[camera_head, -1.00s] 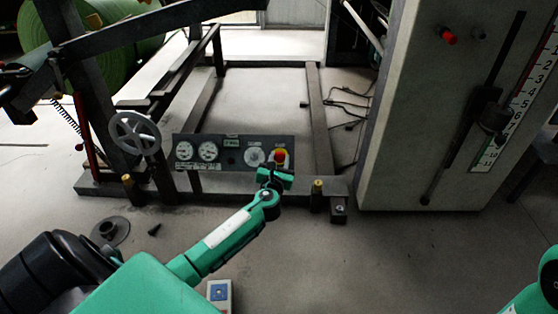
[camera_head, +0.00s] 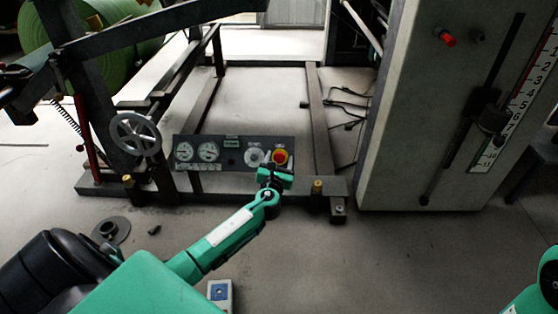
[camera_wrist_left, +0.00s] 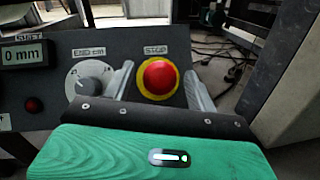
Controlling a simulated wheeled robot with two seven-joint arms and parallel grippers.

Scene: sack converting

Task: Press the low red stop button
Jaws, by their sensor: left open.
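The red stop button (camera_head: 280,156) sits on a yellow ring at the right end of a low dark control panel (camera_head: 232,141). In the left wrist view the red button (camera_wrist_left: 158,76) lies under a STOP label, between my open fingers. My left gripper (camera_wrist_left: 164,88) has one finger to each side of the button, and nothing is held. In the head view my left gripper (camera_head: 276,172) is just below and in front of the button. Whether it touches the panel I cannot tell. Of my right arm only a green part shows at the right edge; its gripper is out of view.
A grey END-cm dial (camera_wrist_left: 90,80) is left of the button. A handwheel (camera_head: 136,134) and gauges lie further left. A tall grey cabinet (camera_head: 400,150) with another red button (camera_head: 447,38) stands right. A flange (camera_head: 111,230) and a small box (camera_head: 220,293) lie on the floor.

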